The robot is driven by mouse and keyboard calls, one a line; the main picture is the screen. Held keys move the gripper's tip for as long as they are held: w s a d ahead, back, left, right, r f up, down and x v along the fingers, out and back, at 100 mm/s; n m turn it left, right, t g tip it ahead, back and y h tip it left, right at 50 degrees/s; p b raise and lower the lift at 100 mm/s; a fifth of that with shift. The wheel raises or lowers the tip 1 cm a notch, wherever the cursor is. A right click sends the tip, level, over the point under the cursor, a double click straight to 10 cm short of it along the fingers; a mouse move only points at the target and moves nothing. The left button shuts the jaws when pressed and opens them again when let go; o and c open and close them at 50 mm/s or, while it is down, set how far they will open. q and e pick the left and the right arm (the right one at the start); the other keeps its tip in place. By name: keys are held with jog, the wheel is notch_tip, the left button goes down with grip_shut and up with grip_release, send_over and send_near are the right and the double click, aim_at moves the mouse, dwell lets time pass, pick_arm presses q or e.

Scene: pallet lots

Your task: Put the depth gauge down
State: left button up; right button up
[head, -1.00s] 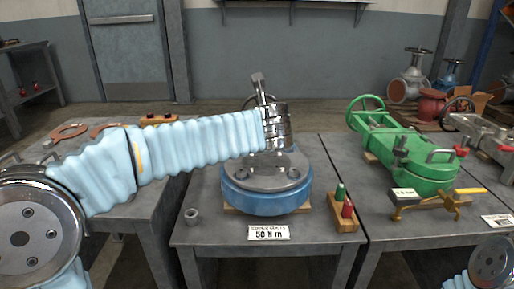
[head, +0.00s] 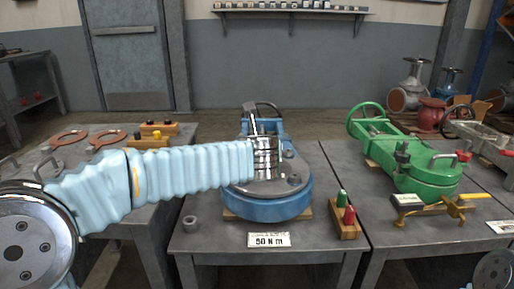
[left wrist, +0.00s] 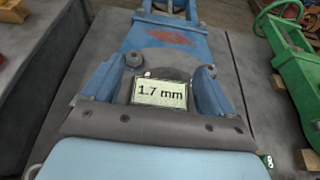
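The depth gauge shows in the left wrist view as a small lit display (left wrist: 159,93) reading 1.7 mm, centred just in front of my left gripper (left wrist: 160,106). My left gripper appears shut on it, though its fingertips are hidden. In the head view my left wrist (head: 266,158) is over the grey top of the blue valve (head: 268,206) on the middle bench, hiding the gauge. In the left wrist view the valve's blue yoke (left wrist: 150,35) lies beyond the display. I cannot tell whether the gauge touches the valve. My right gripper is out of view.
On the middle bench (head: 205,240) are a metal nut (head: 190,223), a 50 N m plate (head: 269,240) and a wooden block (head: 345,228) with green and red plugs. A green valve (head: 425,178) and a brass cradle (head: 440,210) stand right. The bench's front left is mostly clear.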

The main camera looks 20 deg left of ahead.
pick_arm(q)
jog(key=shift+s+r, duration=0.1)
jog(key=shift+r, duration=0.1)
jog(key=p+v, duration=0.1)
jog(key=v, duration=1)
jog(key=shift+s+d, duration=0.2)
jog(key=shift+s, duration=0.2)
